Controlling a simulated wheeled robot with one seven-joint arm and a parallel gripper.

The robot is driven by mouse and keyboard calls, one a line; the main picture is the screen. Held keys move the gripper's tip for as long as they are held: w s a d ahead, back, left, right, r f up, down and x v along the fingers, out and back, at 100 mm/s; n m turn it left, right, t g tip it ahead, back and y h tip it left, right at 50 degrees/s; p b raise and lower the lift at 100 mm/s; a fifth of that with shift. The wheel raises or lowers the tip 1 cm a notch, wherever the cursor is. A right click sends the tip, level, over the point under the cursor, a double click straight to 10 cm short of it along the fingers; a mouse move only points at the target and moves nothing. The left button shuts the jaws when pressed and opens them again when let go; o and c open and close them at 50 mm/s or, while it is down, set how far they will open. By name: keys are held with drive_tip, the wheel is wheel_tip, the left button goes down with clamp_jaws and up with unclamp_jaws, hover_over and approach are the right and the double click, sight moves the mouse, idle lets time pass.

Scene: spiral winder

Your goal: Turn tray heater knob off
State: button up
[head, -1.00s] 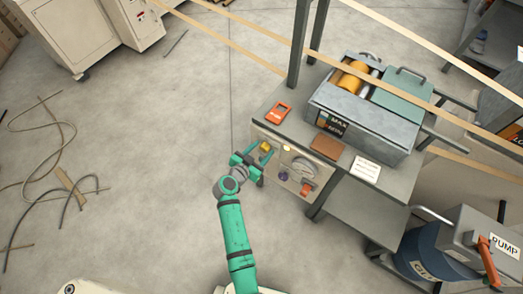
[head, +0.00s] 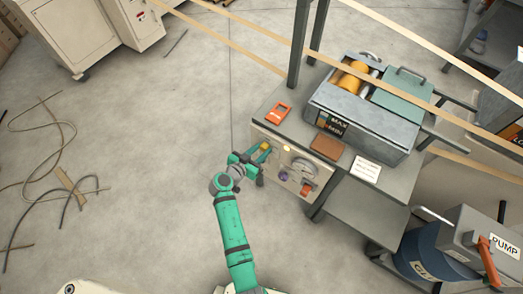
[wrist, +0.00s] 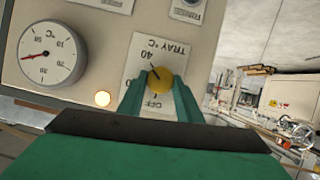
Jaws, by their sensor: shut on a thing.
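The yellow tray heater knob (wrist: 158,82) is on a pale label plate (wrist: 180,55) that reads TRAY °C, 40 and OFF, upside down in the wrist view. A dark pointer line on the knob's face slants to the upper left, toward the 40. My gripper (wrist: 160,88) is shut on the knob, with one green finger on each side. In the head view, my gripper (head: 264,155) is at the upper left of the control panel (head: 300,180), at the yellow knob (head: 265,147). The fingers partly hide the label near OFF.
A round gauge (wrist: 52,52) and a lit lamp (wrist: 102,98) are beside the knob. The panel also carries a purple knob (head: 284,176) and a red-orange handle (head: 305,190). Above is a bench with an orange device (head: 279,113).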

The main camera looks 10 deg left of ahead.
drive_tip(key=n+h, duration=0.1)
drive_tip(key=n, duration=0.2)
drive_tip(key=n+h, duration=0.1)
drive_tip(key=shift+a+f+g+h, duration=0.1)
drive_tip(key=shift+a+g+h, duration=0.2)
drive_tip(key=n+h, duration=0.1)
drive_tip(key=n, duration=0.1)
drive_tip(key=n+h, duration=0.1)
drive_tip(key=n, duration=0.2)
drive_tip(key=shift+w+a+f+h, duration=0.1)
drive_tip(key=shift+f+h, duration=0.1)
drive_tip(key=shift+h, duration=0.2)
drive_tip(key=n, duration=0.2)
drive_tip(key=n+t+h, duration=0.1)
drive_tip(key=n, duration=0.1)
drive_tip(key=n+t+h, duration=0.1)
drive_tip(key=shift+f+n, duration=0.25)
drive_tip(key=shift+n, duration=0.15)
drive_tip(key=n+t, duration=0.1)
drive_tip(key=n, duration=0.1)
drive_tip(key=n+t, duration=0.1)
drive_tip(key=n, duration=0.2)
drive_tip(key=n+t, duration=0.1)
drive_tip(key=n, duration=0.1)
drive_tip(key=shift+f, duration=0.25)
drive_tip(key=shift+d+n, duration=0.2)
drive_tip(key=shift+n, duration=0.2)
drive_tip(key=o, duration=1)
drive_tip(key=shift+o, duration=0.2)
drive_tip(key=shift+a, duration=0.1)
